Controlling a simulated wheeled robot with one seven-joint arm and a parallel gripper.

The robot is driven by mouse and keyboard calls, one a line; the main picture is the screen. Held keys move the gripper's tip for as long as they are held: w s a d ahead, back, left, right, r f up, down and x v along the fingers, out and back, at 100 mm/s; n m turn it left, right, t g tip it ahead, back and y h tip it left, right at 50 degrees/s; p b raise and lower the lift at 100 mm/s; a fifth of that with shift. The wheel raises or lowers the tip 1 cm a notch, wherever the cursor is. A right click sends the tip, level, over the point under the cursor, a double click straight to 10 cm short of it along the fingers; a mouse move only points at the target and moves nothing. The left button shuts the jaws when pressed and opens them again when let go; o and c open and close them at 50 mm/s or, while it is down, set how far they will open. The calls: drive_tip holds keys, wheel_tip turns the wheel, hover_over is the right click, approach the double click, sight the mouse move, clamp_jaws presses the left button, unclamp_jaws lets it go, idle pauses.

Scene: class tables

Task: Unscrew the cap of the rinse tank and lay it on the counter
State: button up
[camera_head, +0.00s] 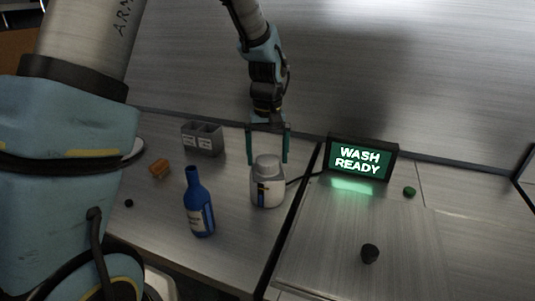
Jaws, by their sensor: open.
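My gripper (268,158) points down with its two green fingers apart, empty. The fingers are on either side of the top of a white bottle (268,192), or just behind it; the depth is hard to judge. The bottle stands upright on the counter (235,225), with a pale top and a dark label. No readable label marks the rinse tank. A dark round cap-like piece (370,253) lies on the right-hand panel, and a green one (409,192) lies farther back; I cannot tell whether either belongs to the tank.
A blue bottle (199,209) stands left of the white one. A grey two-compartment box (203,140), an orange block (159,169) and a small black piece (129,203) are farther left. A lit "WASH READY" sign (360,160) stands at the back right.

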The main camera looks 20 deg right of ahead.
sight(268, 159)
drive_tip(key=c, duration=0.8)
drive_tip(key=shift+n, duration=0.4)
drive_tip(key=shift+c, duration=0.5)
drive_tip(key=n, duration=0.3)
drive_tip(key=shift+n+p, duration=0.4)
drive_tip(key=shift+r+n+p, duration=0.15)
drive_tip(key=shift+n+p, duration=0.2)
drive_tip(key=shift+n, duration=0.35)
drive_tip(key=shift+r+p, duration=0.4)
drive_tip(key=shift+r, duration=2)
